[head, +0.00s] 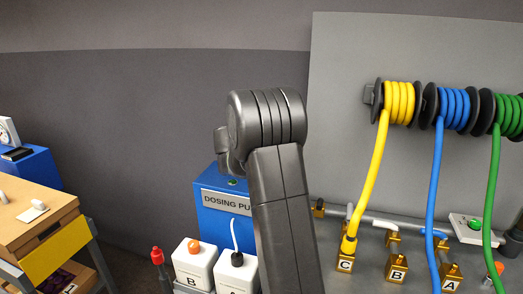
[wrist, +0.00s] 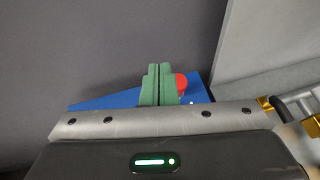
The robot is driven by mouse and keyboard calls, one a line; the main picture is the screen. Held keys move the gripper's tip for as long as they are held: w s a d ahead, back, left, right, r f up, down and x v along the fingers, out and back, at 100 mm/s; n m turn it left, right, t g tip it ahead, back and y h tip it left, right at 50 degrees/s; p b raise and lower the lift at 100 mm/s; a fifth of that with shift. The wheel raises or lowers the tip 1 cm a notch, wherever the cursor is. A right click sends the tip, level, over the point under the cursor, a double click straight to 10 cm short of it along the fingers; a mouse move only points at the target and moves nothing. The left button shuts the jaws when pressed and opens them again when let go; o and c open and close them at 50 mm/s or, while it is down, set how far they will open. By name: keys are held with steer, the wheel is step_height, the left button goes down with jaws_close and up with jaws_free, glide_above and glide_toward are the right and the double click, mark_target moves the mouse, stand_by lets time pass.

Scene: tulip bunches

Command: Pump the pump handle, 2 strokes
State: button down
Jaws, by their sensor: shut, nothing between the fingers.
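The blue dosing pump (head: 213,225) stands behind my arm in the head view, its label partly covered by the arm. A green light shows near its top. In the wrist view the blue body (wrist: 110,101) lies beyond my gripper (wrist: 158,68), whose two green fingers are shut together with nothing between them. A round red knob (wrist: 181,80) shows just right of the fingers, partly behind them; I cannot tell whether they touch. It looks like the pump handle's end, but the rest of the handle is hidden. My fingers are hidden in the head view.
Yellow, blue and green hoses hang from reels on the grey panel (head: 340,100) at right. A wooden cart (head: 35,220) stands at far left.

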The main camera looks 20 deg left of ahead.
step_height(320, 180, up, 6)
steer(key=s, duration=0.2)
steer(key=shift+s+a, duration=0.2)
steer(key=shift+a, duration=0.15)
steer(key=shift+f, duration=0.1)
